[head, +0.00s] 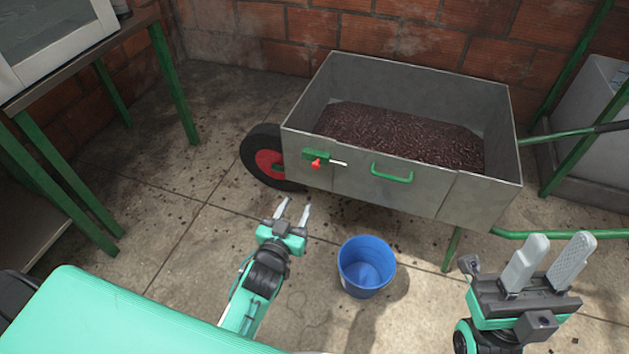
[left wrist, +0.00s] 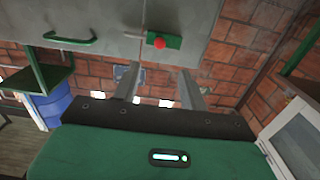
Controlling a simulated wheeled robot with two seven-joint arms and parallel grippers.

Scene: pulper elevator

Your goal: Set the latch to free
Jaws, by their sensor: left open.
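The latch (head: 316,163) is a green plate with a red knob and a thin metal rod pointing right. It sits on the front wall of the grey metal cart (head: 425,192), near its left end. It also shows at the top middle of the left wrist view (left wrist: 163,42). My left gripper (head: 293,206) is open and empty, below and in front of the latch, apart from it. Its two fingers also show in the left wrist view (left wrist: 160,82). My right gripper (head: 557,254) is open and empty at the lower right, far from the latch.
A green handle (head: 392,176) is on the cart front, right of the latch. The cart holds dark reddish beans (head: 400,138). A blue bucket (head: 366,267) stands on the floor right of my left gripper. A green-legged table (head: 175,85) is at the left.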

